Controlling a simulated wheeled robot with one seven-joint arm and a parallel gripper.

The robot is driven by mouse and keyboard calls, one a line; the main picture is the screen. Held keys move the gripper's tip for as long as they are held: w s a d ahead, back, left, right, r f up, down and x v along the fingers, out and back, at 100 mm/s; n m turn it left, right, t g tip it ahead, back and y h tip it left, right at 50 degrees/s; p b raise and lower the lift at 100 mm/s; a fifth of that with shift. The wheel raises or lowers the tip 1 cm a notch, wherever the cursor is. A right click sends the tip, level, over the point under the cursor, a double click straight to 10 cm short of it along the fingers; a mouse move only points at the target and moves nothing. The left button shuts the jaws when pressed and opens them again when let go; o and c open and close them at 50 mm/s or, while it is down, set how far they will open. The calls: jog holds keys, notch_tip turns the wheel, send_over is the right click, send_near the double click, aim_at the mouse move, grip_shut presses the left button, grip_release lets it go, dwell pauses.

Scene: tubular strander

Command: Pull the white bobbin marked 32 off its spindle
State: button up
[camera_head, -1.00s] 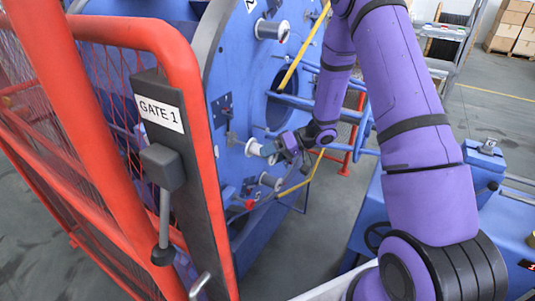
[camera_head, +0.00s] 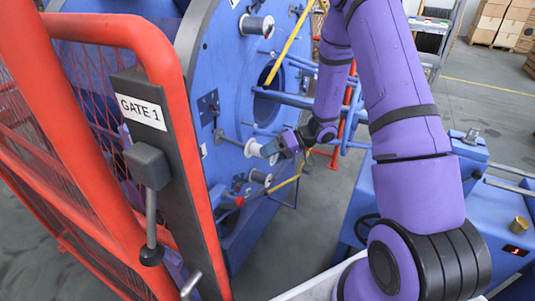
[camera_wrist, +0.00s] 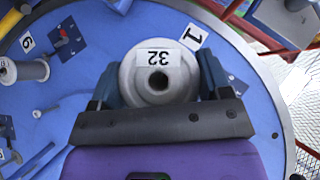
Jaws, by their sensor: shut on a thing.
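The white bobbin marked 32 (camera_wrist: 158,75) is in the middle of the wrist view, end face toward me, its label upside down and a dark hole at its centre. My gripper (camera_wrist: 158,88) has one blue finger on each side of it and is shut on it. In the head view the bobbin (camera_head: 253,148) shows as a small white piece at the blue disc (camera_head: 232,100), with my gripper (camera_head: 280,146) to its right. The spindle behind the bobbin is hidden, so I cannot tell how far along it the bobbin sits.
A yellow bar (camera_head: 287,45) and blue tubes (camera_head: 290,98) run close by. The red gate (camera_head: 165,60) stands at left.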

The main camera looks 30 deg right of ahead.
jog(key=shift+s+d, duration=0.8)
jog(key=shift+s, duration=0.3)
jog(key=shift+s+d, duration=0.75)
jog(key=shift+s, duration=0.35)
jog(key=shift+s+d, duration=0.75)
jog(key=shift+s, duration=0.25)
jog(key=shift+s+d, duration=0.75)
jog(key=shift+s, duration=0.25)
